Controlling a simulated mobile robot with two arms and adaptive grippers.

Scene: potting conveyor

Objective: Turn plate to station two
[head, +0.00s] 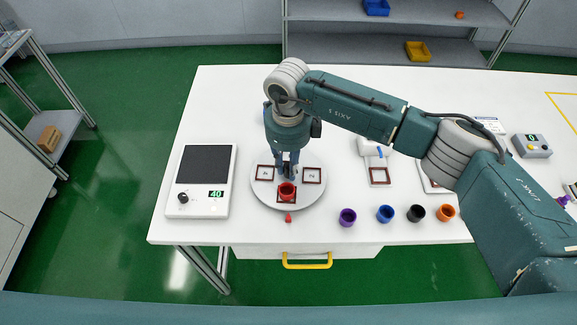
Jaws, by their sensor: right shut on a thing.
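The round white plate (262,192) lies on the white table. It carries dark-framed square stations. One at the right (312,175) bears a mark that looks like a 2, turned sideways. One at the left (265,172) bears another number, too small to read. A red cup (287,190) stands on the front station, close to a small red pointer (288,217) on the table. My right gripper (288,173) points down at the plate's middle, just behind the cup, and is shut on what seems to be the plate's centre knob, mostly hidden. My left gripper is not in view.
A purple cup (347,217), a blue cup (385,214), a black cup (416,213) and an orange cup (446,212) line the front edge. A counter box (531,146) sits far right.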

